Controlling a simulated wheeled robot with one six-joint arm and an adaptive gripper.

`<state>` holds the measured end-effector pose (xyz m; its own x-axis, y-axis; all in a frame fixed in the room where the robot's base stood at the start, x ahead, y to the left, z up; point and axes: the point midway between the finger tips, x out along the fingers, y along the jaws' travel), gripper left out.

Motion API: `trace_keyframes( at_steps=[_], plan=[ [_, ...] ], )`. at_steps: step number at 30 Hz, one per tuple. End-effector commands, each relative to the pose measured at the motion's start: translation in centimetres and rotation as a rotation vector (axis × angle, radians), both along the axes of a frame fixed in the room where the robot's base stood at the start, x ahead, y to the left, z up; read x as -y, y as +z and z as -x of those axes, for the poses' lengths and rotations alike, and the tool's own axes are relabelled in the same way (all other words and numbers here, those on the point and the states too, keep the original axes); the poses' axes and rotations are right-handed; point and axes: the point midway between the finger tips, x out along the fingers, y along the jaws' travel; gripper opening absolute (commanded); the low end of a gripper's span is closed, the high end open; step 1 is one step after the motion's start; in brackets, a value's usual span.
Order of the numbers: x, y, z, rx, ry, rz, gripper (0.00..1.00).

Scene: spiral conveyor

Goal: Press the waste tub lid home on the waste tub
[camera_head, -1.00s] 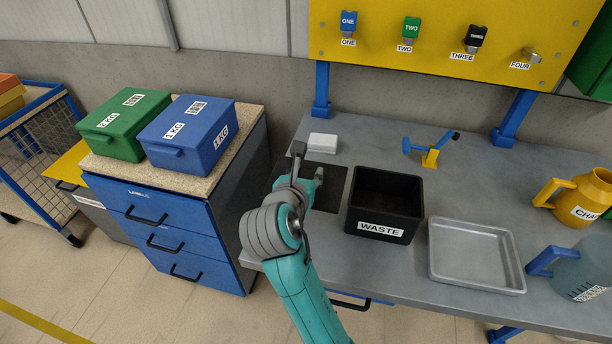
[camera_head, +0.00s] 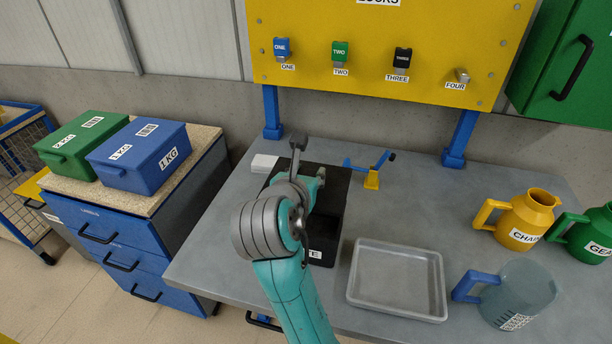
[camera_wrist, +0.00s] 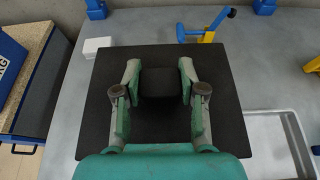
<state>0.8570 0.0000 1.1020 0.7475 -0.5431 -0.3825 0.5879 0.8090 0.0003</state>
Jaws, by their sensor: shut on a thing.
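The waste tub lid (camera_head: 337,182) is a flat black square with a block-like knob (camera_wrist: 160,84) in its middle. My gripper (camera_wrist: 160,72) is shut on that knob, one finger on each side. In the head view my gripper (camera_head: 308,166) is over the black waste tub (camera_head: 328,232), and the lid lies across the tub's top. My arm hides the tub's left part and most of its WASTE label. The lid hides the tub's opening. I cannot tell whether the lid sits fully down on the rim or a little above it.
A grey tray (camera_head: 398,280) stands close to the tub's right. A blue and yellow fixture (camera_head: 371,178) stands behind right, and a white block (camera_head: 264,164) behind left. Jugs (camera_head: 522,220) stand farther right. The bench (camera_head: 225,235) left of the tub is clear.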

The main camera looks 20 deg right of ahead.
Motion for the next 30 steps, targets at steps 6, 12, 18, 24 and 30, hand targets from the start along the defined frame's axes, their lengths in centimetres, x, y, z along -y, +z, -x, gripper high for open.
trace_keyframes(
  at_steps=[6,12,18,24,30],
  plan=[
    [0.0,-0.2,0.0,0.000,0.000,0.000,0.15],
    [0.0,-1.4,0.0,-0.004,-0.001,0.002,0.15],
    [0.0,-3.1,0.0,-0.003,0.000,0.001,0.15],
    [0.0,-4.6,0.0,-0.002,0.000,0.001,0.15],
    [0.0,-5.6,0.0,-0.002,0.000,0.001,0.15]
  ],
)
